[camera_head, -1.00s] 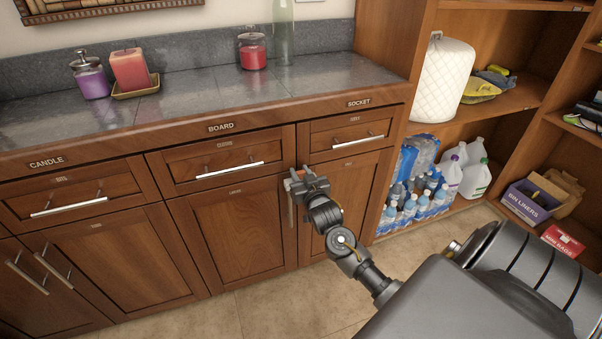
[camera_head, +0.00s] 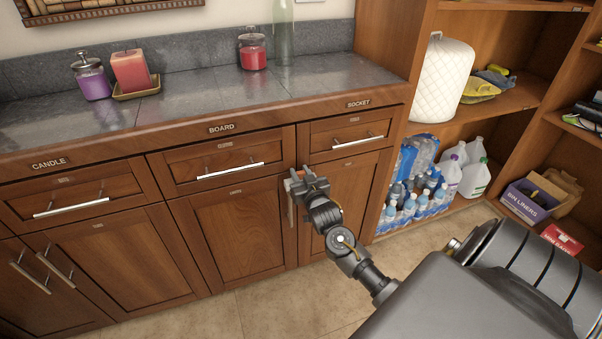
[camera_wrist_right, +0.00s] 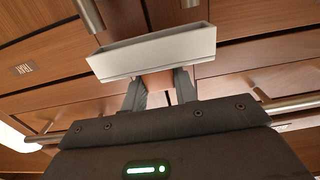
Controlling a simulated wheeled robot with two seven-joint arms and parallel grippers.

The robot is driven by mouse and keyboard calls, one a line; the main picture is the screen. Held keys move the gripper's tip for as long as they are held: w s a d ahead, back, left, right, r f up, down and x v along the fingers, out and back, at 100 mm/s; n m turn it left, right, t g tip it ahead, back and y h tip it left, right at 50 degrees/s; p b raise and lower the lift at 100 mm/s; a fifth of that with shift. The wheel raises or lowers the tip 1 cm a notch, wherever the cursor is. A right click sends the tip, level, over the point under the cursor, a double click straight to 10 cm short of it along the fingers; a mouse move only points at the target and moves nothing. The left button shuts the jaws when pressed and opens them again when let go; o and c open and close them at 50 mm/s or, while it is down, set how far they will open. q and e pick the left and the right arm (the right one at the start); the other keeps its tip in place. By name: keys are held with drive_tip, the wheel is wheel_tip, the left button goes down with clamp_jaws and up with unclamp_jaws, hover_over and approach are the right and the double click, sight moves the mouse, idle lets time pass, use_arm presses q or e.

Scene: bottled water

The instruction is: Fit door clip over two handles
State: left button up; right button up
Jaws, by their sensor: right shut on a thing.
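My right gripper (camera_head: 312,184) is shut on the door clip, in front of the cabinet doors at the right. In the right wrist view the clip (camera_wrist_right: 155,52) is a pale open-topped channel. My right fingers (camera_wrist_right: 160,88) grip a brownish part beneath it. Two upright metal door handles, one left (camera_wrist_right: 90,15) and one right (camera_wrist_right: 190,3), show just beyond the clip's rim. Whether the clip touches them I cannot tell. In the head view the clip (camera_head: 291,184) is a small pale piece at the gripper's tip, and one handle (camera_head: 291,212) hangs below it. My left gripper is not in view.
Drawers with bar handles (camera_head: 230,171) lie above the doors. A counter (camera_head: 190,95) holds candles and a glass bottle (camera_head: 283,30). Shelves at right hold bottled water (camera_head: 415,195) and jugs (camera_head: 475,177). Some tiled floor (camera_head: 260,310) is clear.

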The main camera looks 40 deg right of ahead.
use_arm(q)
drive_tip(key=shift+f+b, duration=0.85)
use_arm(e)
drive_tip(key=shift+f, duration=1.7)
drive_tip(key=o, duration=1)
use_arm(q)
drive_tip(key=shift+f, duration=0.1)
use_arm(e)
drive_tip(key=shift+s, duration=0.1)
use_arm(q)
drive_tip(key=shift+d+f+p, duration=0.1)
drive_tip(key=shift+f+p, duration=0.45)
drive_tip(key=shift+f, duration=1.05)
use_arm(e)
drive_tip(key=shift+v, duration=5.3)
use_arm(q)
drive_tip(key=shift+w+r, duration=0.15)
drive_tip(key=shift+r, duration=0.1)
use_arm(e)
drive_tip(key=shift+f, duration=0.15)
